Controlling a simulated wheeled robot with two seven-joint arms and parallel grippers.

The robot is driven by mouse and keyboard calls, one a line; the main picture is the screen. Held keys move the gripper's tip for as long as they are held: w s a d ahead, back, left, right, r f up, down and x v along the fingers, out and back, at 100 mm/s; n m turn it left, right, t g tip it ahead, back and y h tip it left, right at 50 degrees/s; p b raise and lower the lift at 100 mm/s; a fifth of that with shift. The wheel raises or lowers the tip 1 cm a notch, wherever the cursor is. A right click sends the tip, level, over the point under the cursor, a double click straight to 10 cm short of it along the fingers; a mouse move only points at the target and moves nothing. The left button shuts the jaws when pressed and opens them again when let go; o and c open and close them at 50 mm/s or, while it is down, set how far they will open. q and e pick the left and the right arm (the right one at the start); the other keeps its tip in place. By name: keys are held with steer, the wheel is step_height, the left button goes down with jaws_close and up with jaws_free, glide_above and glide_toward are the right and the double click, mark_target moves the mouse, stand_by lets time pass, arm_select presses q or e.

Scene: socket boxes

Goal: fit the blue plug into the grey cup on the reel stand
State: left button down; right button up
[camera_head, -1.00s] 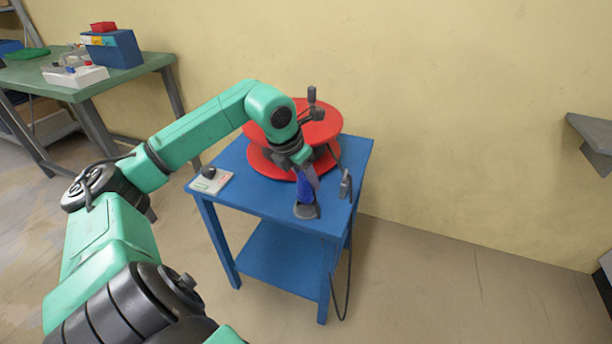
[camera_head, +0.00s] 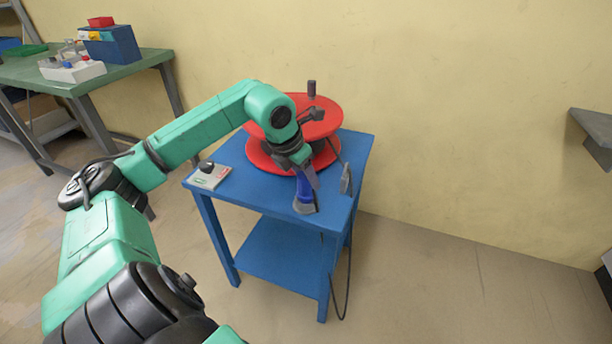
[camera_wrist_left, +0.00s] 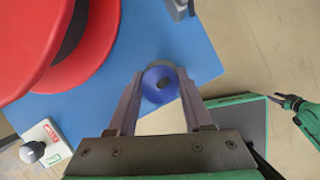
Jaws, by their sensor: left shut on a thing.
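My left gripper (camera_head: 306,185) is shut on the blue plug (camera_head: 303,199) at the front right corner of the blue stand. In the left wrist view the plug (camera_wrist_left: 157,88) is a blue round piece with a dark centre, between the two fingers. A grey rounded piece, likely the grey cup (camera_head: 307,210), shows at the plug's lower end; the plug and fingers hide much of it. I cannot tell whether the plug sits inside it or only touches it. A dark gripper, likely my right one (camera_wrist_left: 280,99), shows small at the wrist view's right edge; its jaws are unclear.
A red reel (camera_head: 320,125) fills the stand's back. A small pale box with a black knob (camera_head: 208,176) lies at the left of the blue stand top (camera_head: 235,160). A grey fitting (camera_head: 346,179) with a hanging cable is at the right edge. Floor on the right is clear.

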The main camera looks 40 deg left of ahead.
arm_select(q)
steer(key=shift+f+b, duration=0.35)
steer(key=shift+f, duration=0.15)
steer(key=c, duration=0.7)
jaws_free()
steer(key=shift+c, duration=0.2)
steer(key=o, duration=0.5)
